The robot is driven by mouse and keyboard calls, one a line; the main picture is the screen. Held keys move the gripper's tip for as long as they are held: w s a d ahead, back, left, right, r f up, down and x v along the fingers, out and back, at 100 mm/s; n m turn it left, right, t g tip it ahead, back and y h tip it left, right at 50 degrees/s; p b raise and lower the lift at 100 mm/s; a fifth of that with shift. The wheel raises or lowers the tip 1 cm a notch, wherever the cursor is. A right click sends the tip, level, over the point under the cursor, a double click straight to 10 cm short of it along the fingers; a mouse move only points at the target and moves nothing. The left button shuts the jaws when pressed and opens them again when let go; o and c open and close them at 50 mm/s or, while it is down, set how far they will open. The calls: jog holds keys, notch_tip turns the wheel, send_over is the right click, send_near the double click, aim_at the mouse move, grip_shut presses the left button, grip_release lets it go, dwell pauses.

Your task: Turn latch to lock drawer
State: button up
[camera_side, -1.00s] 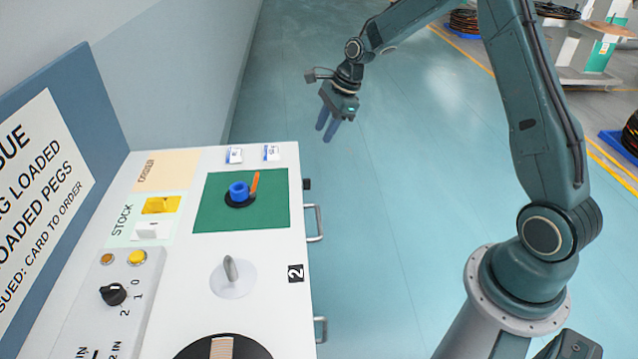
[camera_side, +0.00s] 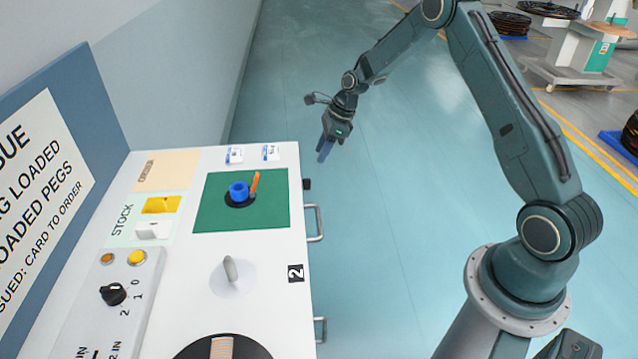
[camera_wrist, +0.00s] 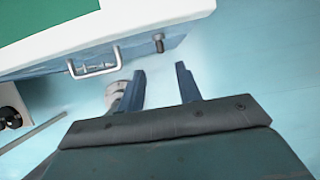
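The latch is a small dark knob (camera_side: 307,184) sticking out of the cabinet's front face, beside the upper drawer handle (camera_side: 316,223). In the wrist view the latch (camera_wrist: 158,43) looks like a short grey stub near the cabinet's corner, and the silver handle (camera_wrist: 95,68) is to its left. My gripper (camera_side: 325,154) hangs over the floor, beyond the latch in the side view and apart from it. In the wrist view my gripper (camera_wrist: 160,82) is open with nothing between its fingers, and the latch lies ahead of the gap.
A lower handle (camera_side: 321,329) also sticks out of the front. The floor (camera_side: 390,230) beside the cabinet is clear.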

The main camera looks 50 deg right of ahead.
aim_at(307, 183)
jog(key=x, duration=1.1)
jog(key=shift+w+a+f, duration=0.1)
jog(key=shift+f, duration=0.25)
jog(key=c, duration=0.7)
jog(key=shift+c, duration=0.2)
jog(key=shift+a+t+h, duration=0.1)
jog(key=shift+t+h, duration=0.3)
jog(key=shift+s+a+n+t+h, duration=0.15)
jog(key=shift+s+n+t+h, duration=0.2)
jog(key=shift+t+h, duration=0.4)
jog(key=shift+a+f+n+t+h, duration=0.15)
jog(key=shift+n+t+h, duration=0.2)
jog(key=shift+t+h, duration=0.8)
jog(key=shift+t, duration=0.3)
jog(key=o, duration=0.7)
